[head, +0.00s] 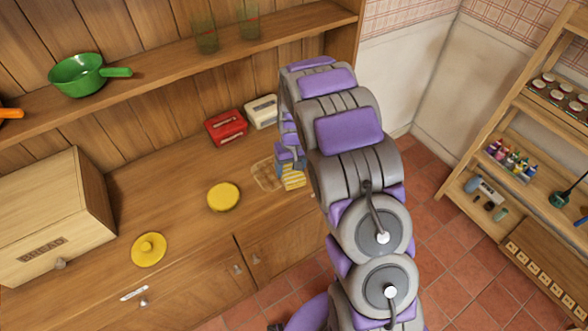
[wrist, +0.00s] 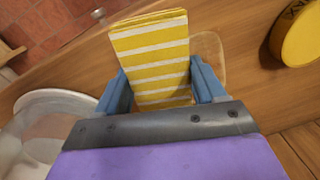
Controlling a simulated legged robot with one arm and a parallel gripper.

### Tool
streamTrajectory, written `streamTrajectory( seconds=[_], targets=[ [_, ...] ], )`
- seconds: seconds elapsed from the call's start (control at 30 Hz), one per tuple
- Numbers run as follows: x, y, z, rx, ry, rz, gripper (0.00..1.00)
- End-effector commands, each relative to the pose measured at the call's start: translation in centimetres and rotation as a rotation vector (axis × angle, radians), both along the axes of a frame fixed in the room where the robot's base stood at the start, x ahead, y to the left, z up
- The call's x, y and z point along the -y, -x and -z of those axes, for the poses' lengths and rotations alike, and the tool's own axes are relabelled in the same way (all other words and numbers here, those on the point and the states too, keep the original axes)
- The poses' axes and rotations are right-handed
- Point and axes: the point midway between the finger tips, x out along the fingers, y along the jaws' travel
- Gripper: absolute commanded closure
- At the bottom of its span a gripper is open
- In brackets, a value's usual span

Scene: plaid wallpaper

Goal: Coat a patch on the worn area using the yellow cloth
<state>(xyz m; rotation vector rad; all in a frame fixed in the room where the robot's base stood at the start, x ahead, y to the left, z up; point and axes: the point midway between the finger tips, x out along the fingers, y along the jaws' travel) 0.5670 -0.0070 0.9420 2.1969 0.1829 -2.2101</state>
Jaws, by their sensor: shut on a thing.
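The yellow cloth (wrist: 150,62), with white stripes and folded into a pad, is held between the blue fingers of my gripper (wrist: 160,95) in the wrist view. In the head view the cloth (head: 292,181) shows below my gripper (head: 289,163), over or on the right side of the worn area. The worn area (head: 266,178) is a pale patch with a darker outline on the wooden counter. Part of it is hidden by my gripper and the cloth. Its pale edge (wrist: 212,48) also shows beside the cloth in the wrist view. I cannot tell whether the cloth touches the counter.
A round yellow tin (head: 223,197) and a yellow lid (head: 149,250) are on the counter (head: 180,215). A red box (head: 226,127) and a cream box (head: 262,111) stand at the back. A bread box (head: 55,220) is at left. A shelf (head: 180,55) overhangs the counter.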

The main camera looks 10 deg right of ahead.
Motion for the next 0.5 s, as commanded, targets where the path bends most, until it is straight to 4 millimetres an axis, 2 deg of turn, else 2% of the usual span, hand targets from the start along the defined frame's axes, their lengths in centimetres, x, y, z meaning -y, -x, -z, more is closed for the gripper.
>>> streamTrajectory(
  seconds=[0.3, 0.5],
  targets=[
    [0.7, 0.1, -2.9, 0.002, -0.008, -0.001, 0.59],
    [0.7, 0.2, -3.4, -0.001, -0.009, -0.001, 0.59]
  ],
)
